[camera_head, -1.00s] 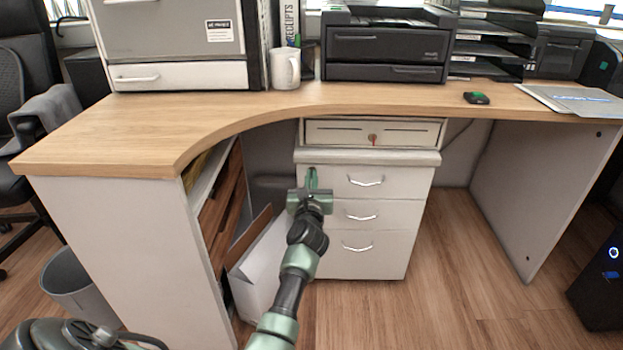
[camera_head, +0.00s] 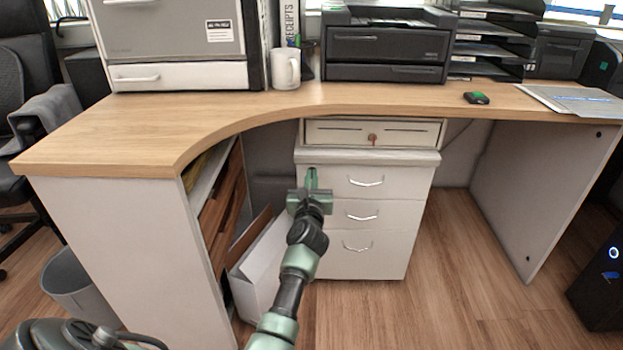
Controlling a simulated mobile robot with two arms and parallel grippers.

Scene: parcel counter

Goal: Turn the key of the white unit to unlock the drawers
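The white drawer unit (camera_head: 400,216) stands under the counter, with three handled drawers below a thick white top. Above that top is a shallow white drawer front (camera_head: 413,133) with a lock. A small reddish key (camera_head: 373,141) sits at the lock; its exact angle is too small to tell. My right gripper is not in view.
The wooden counter (camera_head: 120,128) curves over the unit and its edge overhangs the key. A white open box (camera_head: 262,272) stands left of the unit. A white mug (camera_head: 285,69) and a black printer (camera_head: 385,50) are on the counter. The floor right of the unit is clear.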

